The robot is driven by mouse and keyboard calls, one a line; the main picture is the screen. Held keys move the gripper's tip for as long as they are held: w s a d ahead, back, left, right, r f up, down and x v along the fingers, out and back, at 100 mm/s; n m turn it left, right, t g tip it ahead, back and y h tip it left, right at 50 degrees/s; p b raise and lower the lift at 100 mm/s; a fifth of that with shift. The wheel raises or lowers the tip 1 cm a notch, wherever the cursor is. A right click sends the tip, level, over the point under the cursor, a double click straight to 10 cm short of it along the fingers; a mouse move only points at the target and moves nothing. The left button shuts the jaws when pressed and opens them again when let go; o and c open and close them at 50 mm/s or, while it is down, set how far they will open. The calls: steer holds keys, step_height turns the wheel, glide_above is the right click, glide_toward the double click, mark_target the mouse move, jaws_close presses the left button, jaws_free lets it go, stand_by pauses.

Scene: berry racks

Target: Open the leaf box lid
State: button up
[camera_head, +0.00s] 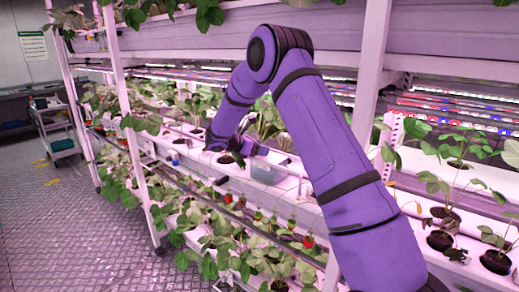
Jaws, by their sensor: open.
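My purple arm crosses the middle of the head view and bends down to the left. My gripper (250,153) is at the far end of the arm, low over the white planting trough. It is small, dark and partly covered by leaves, and it looks open and empty. A small grey, translucent-looking box (267,172) sits on the trough just right of and below the gripper, and may be the leaf box. Its top edge is close to the gripper. I cannot tell whether they touch. The lid cannot be made out clearly at this size.
Strawberry plants in pots (440,238) line the white troughs, with red berries (308,241) hanging in front. White rack posts (371,70) stand near my arm. A shelf (200,38) runs overhead. A cart (58,128) stands at the left, beyond open floor (60,235).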

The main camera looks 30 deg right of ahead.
mark_target(279, 162)
jaws_close()
steer(key=s+d, duration=0.1)
steer(key=s, duration=0.2)
steer(key=s+d, duration=0.1)
steer(key=s, duration=0.1)
steer(key=s+d, duration=0.1)
steer(key=s, duration=0.2)
steer(key=shift+s, duration=0.3)
jaws_free()
steer(key=v, duration=1)
steer(key=shift+a, duration=0.35)
steer(key=shift+r, duration=0.1)
